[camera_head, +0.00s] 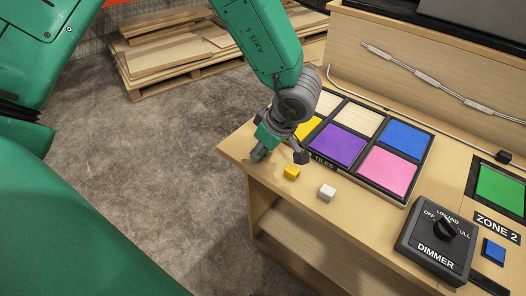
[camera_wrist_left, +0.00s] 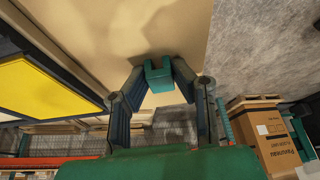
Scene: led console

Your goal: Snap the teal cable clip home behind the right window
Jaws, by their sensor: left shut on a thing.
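The teal cable clip (camera_wrist_left: 158,80) is a small U-shaped block between the fingertips in the left wrist view. My left gripper (camera_head: 279,156) is shut on it, over the near left corner of the wooden console top (camera_head: 236,145). In the head view I cannot pick the clip out from the gripper. A framed panel of colour tiles lies just right of the gripper, with purple (camera_head: 337,145), pink (camera_head: 387,171) and blue (camera_head: 407,138) tiles. A green tile (camera_head: 501,189) sits at the far right. I cannot tell which opening is the right window. My right gripper is out of view.
A dimmer box (camera_head: 436,245) and a blue button (camera_head: 494,251) are at right. Pallets (camera_head: 180,50) stand on the floor.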

